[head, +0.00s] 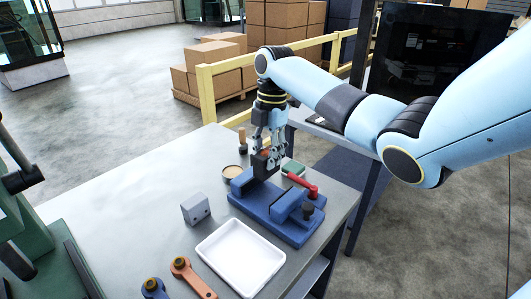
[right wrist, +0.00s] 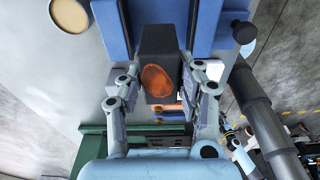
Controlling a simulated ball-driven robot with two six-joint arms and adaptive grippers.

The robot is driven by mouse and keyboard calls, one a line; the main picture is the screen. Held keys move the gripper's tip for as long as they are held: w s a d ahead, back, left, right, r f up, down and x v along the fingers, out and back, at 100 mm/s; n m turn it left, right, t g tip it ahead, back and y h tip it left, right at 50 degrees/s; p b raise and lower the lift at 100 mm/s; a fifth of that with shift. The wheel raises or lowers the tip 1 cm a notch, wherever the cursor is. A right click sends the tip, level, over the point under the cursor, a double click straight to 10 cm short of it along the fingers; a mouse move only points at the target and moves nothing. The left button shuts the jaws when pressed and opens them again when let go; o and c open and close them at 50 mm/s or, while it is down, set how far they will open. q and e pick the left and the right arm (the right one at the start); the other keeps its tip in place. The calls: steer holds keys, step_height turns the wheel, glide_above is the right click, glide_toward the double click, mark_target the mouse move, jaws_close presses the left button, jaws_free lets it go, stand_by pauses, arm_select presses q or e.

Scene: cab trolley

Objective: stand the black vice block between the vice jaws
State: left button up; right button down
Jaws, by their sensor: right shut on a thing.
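The black vice block (head: 261,164) is held upright in my right gripper (head: 268,150), which is shut on it. In the right wrist view the block (right wrist: 158,42) shows an orange patch between the fingertips (right wrist: 164,85). The blue vice (head: 262,208) stands on the grey table. In the head view the block's lower end appears beside the vice's left jaw (head: 241,183), on the side toward the right jaw (head: 287,204). I cannot tell whether it touches the vice floor. The vice (right wrist: 120,28) also shows behind the block in the right wrist view. My left gripper is out of view.
A grey block with holes (head: 195,209), a white tray (head: 240,259) and an orange wrench (head: 190,277) lie on the table (head: 150,205) near the vice. A round tin (head: 232,172), a green box (head: 294,168) and a red handle (head: 302,185) are close by.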

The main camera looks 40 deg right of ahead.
mark_target(267, 175)
step_height(267, 175, down, 3)
steer(key=b, duration=0.3)
steer(key=shift+f, duration=0.45)
step_height(267, 175, down, 3)
steer(key=b, duration=0.3)
steer(key=shift+r, duration=0.1)
steer(key=shift+f+b, duration=0.5)
steer(key=shift+f, duration=0.25)
arm_select(q)
step_height(267, 175, down, 8)
steer(key=w, duration=0.2)
steer(key=shift+r, duration=0.2)
arm_select(e)
steer(key=shift+f, duration=0.15)
arm_select(q)
steer(key=shift+w, duration=0.15)
arm_select(e)
steer(key=shift+f, duration=0.25)
steer(key=c, duration=0.8)
jaws_free()
